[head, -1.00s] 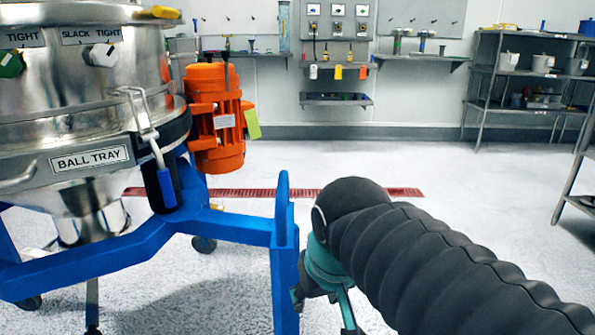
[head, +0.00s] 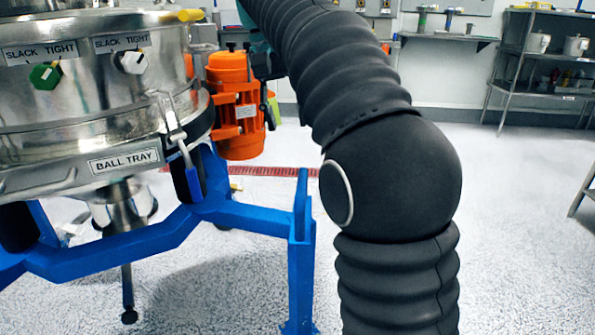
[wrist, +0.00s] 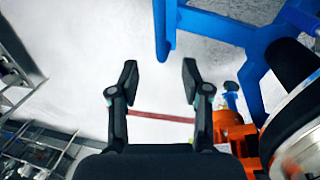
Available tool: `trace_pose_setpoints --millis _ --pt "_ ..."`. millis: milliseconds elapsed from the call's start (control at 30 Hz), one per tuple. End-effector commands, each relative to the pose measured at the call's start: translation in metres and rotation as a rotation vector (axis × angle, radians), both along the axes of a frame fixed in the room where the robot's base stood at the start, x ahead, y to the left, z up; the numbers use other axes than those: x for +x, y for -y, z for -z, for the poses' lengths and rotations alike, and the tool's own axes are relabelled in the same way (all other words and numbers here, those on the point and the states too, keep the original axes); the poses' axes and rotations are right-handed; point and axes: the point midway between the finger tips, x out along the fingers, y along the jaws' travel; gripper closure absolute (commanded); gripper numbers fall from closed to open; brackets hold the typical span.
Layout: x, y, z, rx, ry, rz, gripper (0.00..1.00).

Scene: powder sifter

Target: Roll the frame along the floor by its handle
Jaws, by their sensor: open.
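The blue frame (head: 130,250) carries the steel powder sifter (head: 95,110) at the left of the head view. Its handle, a blue upright bar (head: 302,200), rises from the frame's near right corner. In the wrist view the handle (wrist: 164,35) extends from the top edge, with its end just beyond my fingertips and roughly in line with the gap between them. My gripper (wrist: 158,75) is open and empty, apart from the handle.
Metal shelving (head: 540,70) stands at the back right, and a wall shelf (head: 450,38) is at the back. The speckled floor (head: 520,240) at right is clear.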

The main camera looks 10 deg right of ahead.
Motion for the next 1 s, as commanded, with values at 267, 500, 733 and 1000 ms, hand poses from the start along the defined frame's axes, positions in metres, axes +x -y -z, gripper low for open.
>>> trace_pose_setpoints --millis 267,500,733,1000 --pt "-0.001 0.005 0.029 -0.002 -0.006 0.005 0.53" --pt "-0.004 0.013 0.073 -0.001 -0.006 0.005 0.53" --pt "-0.006 0.020 0.111 -0.001 -0.005 0.004 0.53" --pt "-0.007 0.025 0.132 0.000 -0.003 0.004 0.53"
